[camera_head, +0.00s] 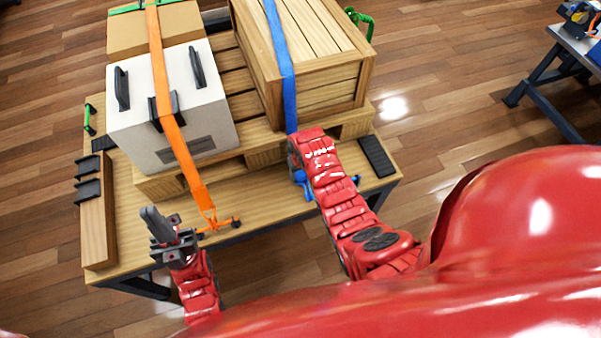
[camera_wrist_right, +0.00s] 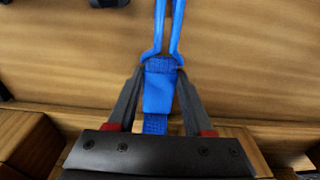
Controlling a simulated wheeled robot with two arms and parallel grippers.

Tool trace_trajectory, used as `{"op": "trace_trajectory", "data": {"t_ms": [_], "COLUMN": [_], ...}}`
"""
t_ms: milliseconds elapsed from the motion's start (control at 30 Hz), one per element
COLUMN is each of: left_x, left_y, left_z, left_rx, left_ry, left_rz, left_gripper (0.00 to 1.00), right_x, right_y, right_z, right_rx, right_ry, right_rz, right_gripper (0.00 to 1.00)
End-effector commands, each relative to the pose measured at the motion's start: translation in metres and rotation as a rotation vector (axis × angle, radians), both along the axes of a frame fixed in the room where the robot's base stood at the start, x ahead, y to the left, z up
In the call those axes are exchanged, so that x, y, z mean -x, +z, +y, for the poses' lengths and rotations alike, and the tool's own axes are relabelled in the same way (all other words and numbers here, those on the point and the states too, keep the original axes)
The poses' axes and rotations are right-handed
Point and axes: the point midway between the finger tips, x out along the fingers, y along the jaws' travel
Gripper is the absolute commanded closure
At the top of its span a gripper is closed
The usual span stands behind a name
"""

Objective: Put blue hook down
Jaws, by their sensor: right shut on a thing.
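The blue strap (camera_head: 278,50) runs down over the wooden crate (camera_head: 300,55) to my right gripper. In the right wrist view, my right gripper (camera_wrist_right: 161,68) is shut on the strap's end at the blue hook (camera_wrist_right: 168,35), whose two blue prongs run up out of the picture. In the head view my right arm partly covers the blue hook (camera_head: 303,182), which shows near the table's front edge. Whether the hook touches the table cannot be told. My left gripper (camera_head: 152,215) is near the front left of the table, beside the orange hook (camera_head: 212,222), and seems to hold nothing.
The orange strap (camera_head: 175,135) crosses the white case (camera_head: 190,135) and ends in the orange hook at the table's front edge. A dark pad (camera_head: 376,156) lies on the table's right end. Black brackets (camera_head: 88,190) sit on the left. Another workbench (camera_head: 575,45) stands far right.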

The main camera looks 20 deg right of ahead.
Motion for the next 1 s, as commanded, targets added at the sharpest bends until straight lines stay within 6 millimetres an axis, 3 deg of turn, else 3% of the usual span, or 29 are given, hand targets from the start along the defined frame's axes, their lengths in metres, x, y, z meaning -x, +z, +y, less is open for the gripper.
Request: {"op": "trace_trajectory", "data": {"t_ms": [67, 100, 267, 767, 933, 1000], "left_x": [0.000, 0.000, 0.000, 0.000, 0.000, 0.000], "left_y": [0.000, 0.000, 0.000, 0.000, 0.011, 0.005], "left_z": [0.000, 0.000, 0.000, 0.000, 0.000, 0.000], "left_rx": [0.000, 0.000, 0.000, 0.000, 0.000, 0.000], "left_ry": [0.000, 0.000, 0.000, 0.000, 0.000, 0.000], "left_rz": [0.000, 0.000, 0.000, 0.000, 0.000, 0.000], "left_gripper": [1.00, 1.00, 1.00, 1.00, 1.00, 1.00], "right_x": [0.000, 0.001, 0.001, 0.002, 0.000, -0.001], "right_y": [-0.001, -0.001, -0.002, -0.002, 0.016, 0.020], "right_z": [0.000, 0.000, 0.001, 0.004, 0.003, 0.002], "right_rx": [0.000, 0.000, -0.002, -0.007, -0.004, -0.004], "right_ry": [0.000, 0.000, 0.000, 0.004, 0.002, 0.002], "right_rz": [0.000, 0.001, 0.001, 0.003, -0.002, -0.006], "right_gripper": [0.69, 0.45, 0.19, 0.19, 0.19, 0.19]}}
